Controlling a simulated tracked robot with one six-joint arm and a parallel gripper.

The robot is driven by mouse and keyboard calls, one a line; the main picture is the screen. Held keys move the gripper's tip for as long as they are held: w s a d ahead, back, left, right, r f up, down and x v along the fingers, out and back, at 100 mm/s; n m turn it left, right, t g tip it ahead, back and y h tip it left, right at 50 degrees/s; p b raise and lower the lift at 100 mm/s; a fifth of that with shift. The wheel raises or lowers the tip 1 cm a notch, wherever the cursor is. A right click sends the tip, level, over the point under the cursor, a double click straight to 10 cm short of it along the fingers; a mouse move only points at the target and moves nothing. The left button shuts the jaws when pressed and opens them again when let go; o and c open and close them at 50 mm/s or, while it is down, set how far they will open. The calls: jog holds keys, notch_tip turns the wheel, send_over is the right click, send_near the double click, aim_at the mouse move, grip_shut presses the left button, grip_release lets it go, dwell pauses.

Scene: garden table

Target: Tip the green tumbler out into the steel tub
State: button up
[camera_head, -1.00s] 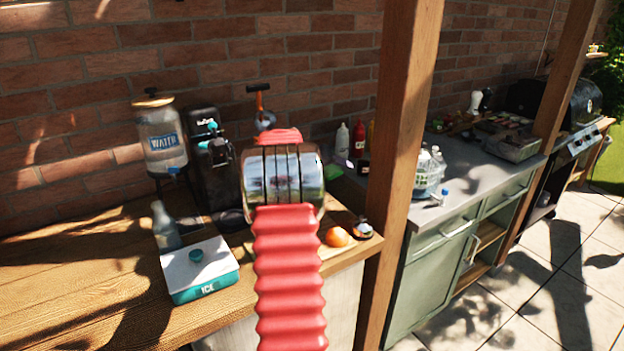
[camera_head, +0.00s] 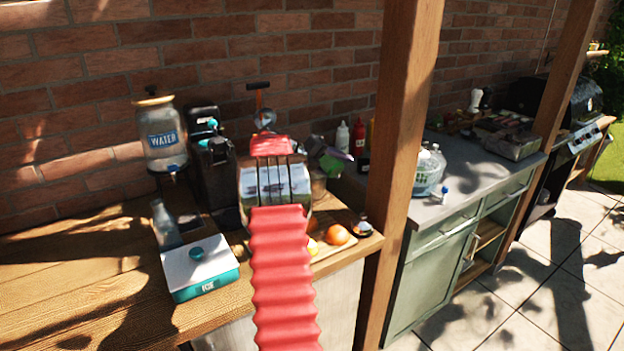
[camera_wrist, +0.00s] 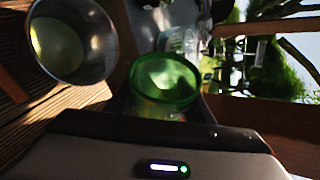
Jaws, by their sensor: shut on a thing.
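My gripper (camera_head: 322,151) is shut on the green tumbler (camera_wrist: 165,82). In the wrist view the tumbler's round rim and translucent green wall show just beyond my jaws. That view is rolled sideways, and the tumbler looks tilted. Whether it still holds anything I cannot tell. In the head view the tumbler (camera_head: 336,161) is a small green patch at the jaws. The steel tub (camera_wrist: 72,42) stands open at the wrist view's left, its pale inside showing, apart from the tumbler in that view. In the head view the tub (camera_head: 318,187) is partly hidden below my gripper.
Oranges (camera_head: 337,234) lie on a board near the counter's right end, beside a wooden post (camera_head: 393,170). An ice box (camera_head: 200,268), a glass bottle (camera_head: 165,225), a water dispenser (camera_head: 163,140) and a dark machine (camera_head: 208,165) stand left. The wooden counter's front left is clear.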

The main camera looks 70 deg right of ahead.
jog(key=shift+f+n+g, duration=0.15)
jog(key=shift+n+g, duration=0.15)
jog(key=r, duration=0.1)
jog(key=w+r+n+g, duration=0.1)
jog(key=shift+d+r+p, duration=0.25)
jog(key=shift+r+p, duration=0.05)
jog(key=shift+s, duration=0.15)
jog(key=shift+r+n+g, duration=0.35)
jog(key=shift+n+g, duration=0.05)
dwell(0.6)
jog(key=shift+r+p, duration=0.1)
jog(key=shift+p, duration=0.2)
jog(key=shift+w+d+r+n+g, duration=0.1)
jog(key=shift+w+r+n+g, duration=0.05)
jog(key=shift+r+n+g, duration=0.4)
jog(key=shift+w+d+r+n+g, duration=0.15)
jog(key=shift+r+n+g, duration=0.15)
jog(key=shift+n+g, duration=0.25)
jog(key=shift+a, duration=0.15)
dwell(0.5)
